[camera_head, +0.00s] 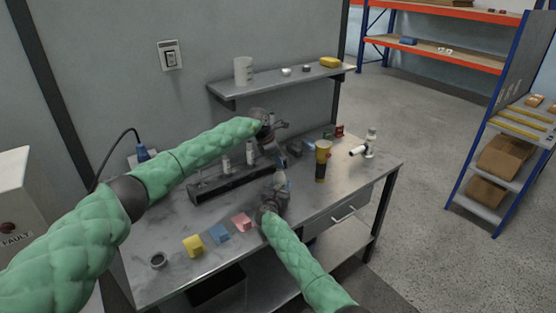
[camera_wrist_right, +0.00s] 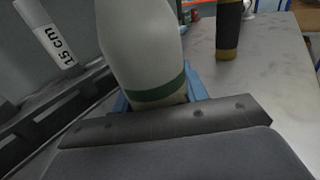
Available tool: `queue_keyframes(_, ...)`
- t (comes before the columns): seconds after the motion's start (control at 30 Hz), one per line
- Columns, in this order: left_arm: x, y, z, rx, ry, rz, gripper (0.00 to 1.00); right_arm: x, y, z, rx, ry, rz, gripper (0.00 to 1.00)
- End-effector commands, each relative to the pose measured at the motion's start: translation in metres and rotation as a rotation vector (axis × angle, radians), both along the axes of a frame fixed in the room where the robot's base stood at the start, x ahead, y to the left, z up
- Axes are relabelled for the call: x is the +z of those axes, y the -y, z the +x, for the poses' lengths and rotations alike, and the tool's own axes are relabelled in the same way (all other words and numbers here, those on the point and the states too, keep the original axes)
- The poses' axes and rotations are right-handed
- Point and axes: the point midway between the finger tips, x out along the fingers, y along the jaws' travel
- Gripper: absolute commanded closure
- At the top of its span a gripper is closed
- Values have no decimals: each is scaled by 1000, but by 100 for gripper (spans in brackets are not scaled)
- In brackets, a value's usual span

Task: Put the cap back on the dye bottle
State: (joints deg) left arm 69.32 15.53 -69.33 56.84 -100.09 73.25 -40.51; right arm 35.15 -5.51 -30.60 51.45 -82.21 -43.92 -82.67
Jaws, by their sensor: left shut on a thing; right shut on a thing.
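A pale bottle with a dark green band (camera_wrist_right: 142,55) fills the middle of the right wrist view and stands between the blue finger pads of my right gripper (camera_wrist_right: 160,98). I take it to be the dye bottle. In the head view my right gripper (camera_head: 279,184) is shut on it above the bench, and the bottle is mostly hidden. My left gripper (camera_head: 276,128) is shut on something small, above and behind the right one. What it holds is too small to make out, and I cannot pick out the cap for certain.
A dark rack (camera_head: 222,182) with white cylinders stands behind my grippers. Yellow (camera_head: 193,246), blue (camera_head: 218,233) and pink (camera_head: 241,222) blocks lie in front. A yellow-and-black object (camera_head: 321,162) and a white device (camera_head: 368,148) stand to the right. A wall shelf (camera_head: 270,86) hangs behind.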

Motion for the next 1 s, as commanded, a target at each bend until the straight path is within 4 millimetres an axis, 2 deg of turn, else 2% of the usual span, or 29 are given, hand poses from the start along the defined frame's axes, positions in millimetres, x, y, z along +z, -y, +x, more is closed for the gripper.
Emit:
queue_keyframes(0.17,0,0,1,-28,-1,2,94,0,0,0,0,0,0,100)
queue_keyframes(0.27,-1,0,1,-105,-3,5,94,0,0,0,0,0,0,100)
queue_keyframes(1.0,-1,1,7,-983,-1,6,94,0,0,0,-1,0,0,100)
